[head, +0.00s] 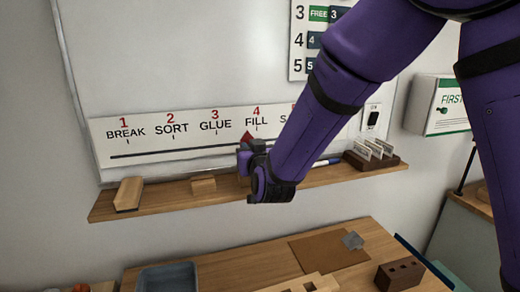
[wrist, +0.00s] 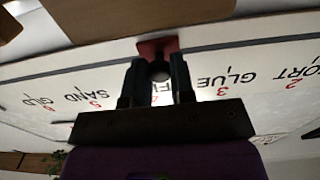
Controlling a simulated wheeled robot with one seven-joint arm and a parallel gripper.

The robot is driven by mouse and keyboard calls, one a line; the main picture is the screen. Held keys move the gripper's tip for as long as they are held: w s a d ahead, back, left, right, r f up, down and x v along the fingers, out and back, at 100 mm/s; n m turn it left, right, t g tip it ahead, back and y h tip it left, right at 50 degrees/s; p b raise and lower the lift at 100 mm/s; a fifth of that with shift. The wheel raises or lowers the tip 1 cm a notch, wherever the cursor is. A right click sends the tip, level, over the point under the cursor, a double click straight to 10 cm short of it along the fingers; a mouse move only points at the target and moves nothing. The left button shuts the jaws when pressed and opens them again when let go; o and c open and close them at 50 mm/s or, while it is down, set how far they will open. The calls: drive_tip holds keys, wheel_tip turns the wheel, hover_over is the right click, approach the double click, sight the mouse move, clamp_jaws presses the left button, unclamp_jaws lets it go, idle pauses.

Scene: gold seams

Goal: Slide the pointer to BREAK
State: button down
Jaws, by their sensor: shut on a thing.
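The red pointer (head: 247,136) is at the FILL mark, number 4, on the white label strip (head: 180,138). BREAK (head: 126,133), number 1, is at the strip's left end, with SORT and GLUE between. A dark slot line (head: 170,151) runs under the words. My gripper (head: 243,158) is at the strip, just below the pointer. In the wrist view, my gripper (wrist: 158,75) is shut on the red pointer (wrist: 157,47), which shows between and beyond the fingertips. My arm hides the right part of the strip.
The strip left of the pointer is clear.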

drive_tip(key=s+a, duration=0.2)
drive_tip(key=a, duration=0.4)
drive_tip(key=s+a, duration=0.2)
drive_tip(key=a, duration=0.5)
drive_tip(key=s+a, duration=0.1)
drive_tip(key=a, duration=0.6)
drive_tip(key=shift+s+a, duration=0.15)
drive_tip(key=shift+s, duration=0.25)
drive_tip(key=c, duration=1)
unclamp_jaws()
drive_tip(key=shift+s, duration=0.1)
drive_tip(key=v, duration=1)
drive_tip(key=shift+s, duration=0.3)
